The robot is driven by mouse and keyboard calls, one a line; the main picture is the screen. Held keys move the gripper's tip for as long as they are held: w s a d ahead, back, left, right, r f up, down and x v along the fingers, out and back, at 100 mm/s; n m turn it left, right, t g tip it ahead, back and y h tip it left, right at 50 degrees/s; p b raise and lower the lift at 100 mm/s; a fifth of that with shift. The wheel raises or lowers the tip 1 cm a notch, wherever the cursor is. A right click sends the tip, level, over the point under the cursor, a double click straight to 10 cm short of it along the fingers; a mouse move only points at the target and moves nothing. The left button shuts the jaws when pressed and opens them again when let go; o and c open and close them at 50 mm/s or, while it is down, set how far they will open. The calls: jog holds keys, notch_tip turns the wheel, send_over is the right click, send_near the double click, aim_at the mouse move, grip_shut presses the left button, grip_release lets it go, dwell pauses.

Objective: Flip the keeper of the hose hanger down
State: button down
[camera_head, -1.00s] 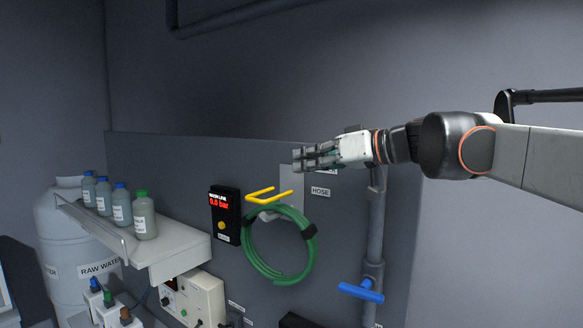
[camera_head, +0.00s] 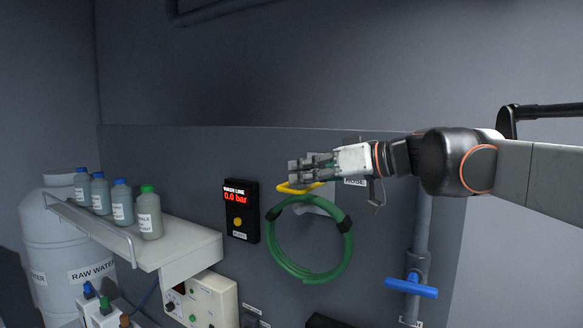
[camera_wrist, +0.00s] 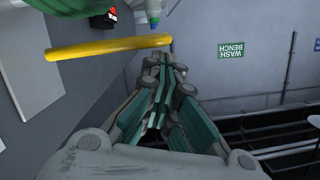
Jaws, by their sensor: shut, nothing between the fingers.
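The yellow keeper (camera_head: 299,188) of the hose hanger sticks out from the wall panel, above a coiled green hose (camera_head: 348,250) that hangs below it. My gripper (camera_head: 299,170) is shut and empty, with its fingers pointing left, just above the keeper and hiding part of it. In the wrist view, the keeper is a yellow bar (camera_wrist: 105,47) ending close to the shut fingertips (camera_wrist: 166,66). I cannot tell whether they touch. The hanger's grey backplate (camera_head: 318,203) is partly covered by the hose and gripper.
A black pressure display (camera_head: 240,210) is mounted left of the hose. A blue-handled valve (camera_head: 411,287) on a grey pipe stands at the lower right. A shelf (camera_head: 172,254) with several bottles is at the left. The wall above my gripper is clear.

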jog(key=f, duration=0.1)
jog(key=f+n+b, duration=0.2)
jog(key=shift+s+a+f+t+h, duration=0.1)
jog(key=shift+a+f+t+h, duration=0.2)
jog(key=shift+a, duration=0.05)
jog(key=shift+r, duration=0.1)
dwell(0.4)
